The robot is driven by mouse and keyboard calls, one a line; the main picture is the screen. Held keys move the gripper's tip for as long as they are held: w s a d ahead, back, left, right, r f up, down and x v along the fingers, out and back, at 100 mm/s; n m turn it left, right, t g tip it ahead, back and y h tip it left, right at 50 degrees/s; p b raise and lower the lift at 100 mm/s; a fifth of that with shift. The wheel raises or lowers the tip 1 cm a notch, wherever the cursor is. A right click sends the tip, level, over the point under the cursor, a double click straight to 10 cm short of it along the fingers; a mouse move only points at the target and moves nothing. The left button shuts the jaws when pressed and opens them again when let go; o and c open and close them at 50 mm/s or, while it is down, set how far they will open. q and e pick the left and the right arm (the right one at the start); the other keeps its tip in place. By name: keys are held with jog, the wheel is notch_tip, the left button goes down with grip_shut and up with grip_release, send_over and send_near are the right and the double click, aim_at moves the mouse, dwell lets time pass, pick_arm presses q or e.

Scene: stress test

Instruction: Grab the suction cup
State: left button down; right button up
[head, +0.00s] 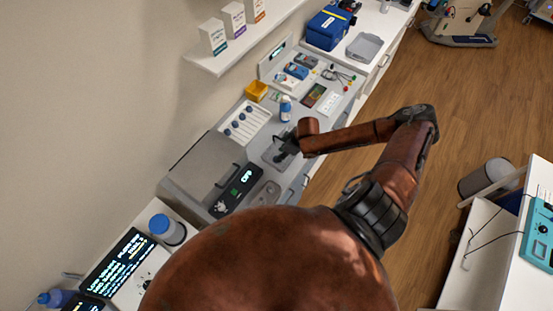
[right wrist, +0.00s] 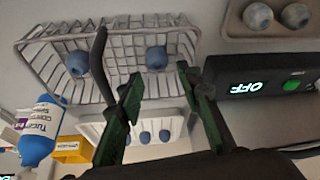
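The likely suction cups are small blue-grey bulbs; I cannot tell which one is meant. In the right wrist view, one bulb (right wrist: 156,58) lies in a wire basket (right wrist: 30,48), just beyond and between my right fingertips, with a second bulb (right wrist: 77,63) to its left. My right gripper (right wrist: 158,78) is open, with nothing between its fingers. In the head view my right gripper (head: 286,149) is over the counter, small and dark, partly hiding what lies below it. My left gripper is not in view.
A white tray (right wrist: 90,128) holds several similar bulbs; it shows in the head view (head: 262,112) too. A grey tray (right wrist: 235,28) holds two more bulbs. A black device reading OFF (right wrist: 240,75), a blue bottle (head: 285,108) and a yellow box (head: 256,89) stand nearby.

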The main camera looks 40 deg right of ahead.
jog(key=p+x, duration=0.1)
jog(key=x, duration=0.4)
jog(key=shift+d+f, duration=0.1)
jog(key=shift+d, duration=0.05)
jog(key=shift+c, duration=0.2)
jog(key=c, duration=0.5)
jog(key=shift+c, duration=0.2)
